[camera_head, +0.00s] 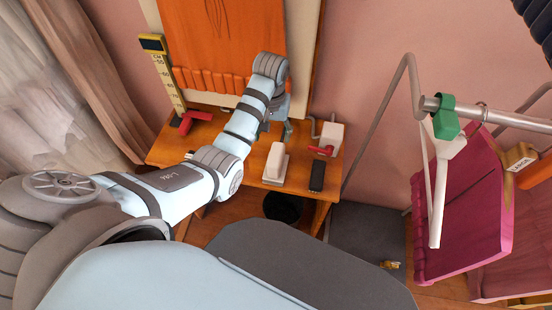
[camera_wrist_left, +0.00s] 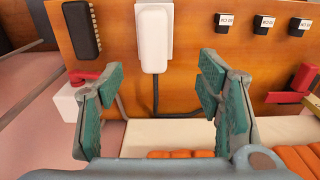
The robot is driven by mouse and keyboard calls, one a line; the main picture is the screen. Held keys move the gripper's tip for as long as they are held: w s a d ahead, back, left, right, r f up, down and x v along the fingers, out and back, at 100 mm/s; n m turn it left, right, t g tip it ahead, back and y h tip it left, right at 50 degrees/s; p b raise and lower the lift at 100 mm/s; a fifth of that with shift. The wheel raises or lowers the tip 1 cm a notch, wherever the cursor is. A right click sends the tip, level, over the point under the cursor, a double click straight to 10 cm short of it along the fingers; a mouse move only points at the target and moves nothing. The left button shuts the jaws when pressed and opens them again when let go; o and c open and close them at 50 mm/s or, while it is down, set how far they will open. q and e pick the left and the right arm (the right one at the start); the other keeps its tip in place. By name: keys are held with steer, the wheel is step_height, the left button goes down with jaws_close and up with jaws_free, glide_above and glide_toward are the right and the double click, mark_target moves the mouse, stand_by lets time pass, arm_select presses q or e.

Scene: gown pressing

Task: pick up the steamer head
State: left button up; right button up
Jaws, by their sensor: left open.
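The steamer head, a white block with rounded corners (camera_head: 276,162), lies on the wooden table (camera_head: 252,172) near its front edge. In the left wrist view it also shows at the top middle (camera_wrist_left: 154,38), with a dark hose running from it toward the fingers. My left gripper (camera_head: 284,128) is just behind the steamer head, toward the orange gown. My right gripper is not in view.
A black brush (camera_head: 317,177) lies right of the steamer head. A white box with a red handle (camera_head: 332,136) stands behind it. An orange gown (camera_head: 222,45) hangs at the back. A yellow ruler stand (camera_head: 166,75) is left. A magenta garment (camera_head: 465,215) hangs right.

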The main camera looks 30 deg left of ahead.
mark_target(276, 154)
arm_select(q)
steer(key=f+b, duration=0.1)
steer(key=f, duration=0.3)
steer(key=f+b, duration=0.2)
steer(key=f, duration=0.3)
steer(key=d+f+b, duration=0.1)
steer(key=f, duration=0.3)
steer(key=shift+w+f, duration=0.35)
steer(key=shift+f, duration=0.05)
steer(key=shift+a, duration=0.1)
steer(key=shift+c, duration=0.6)
steer(key=shift+r, duration=0.1)
steer(key=c, duration=1.3)
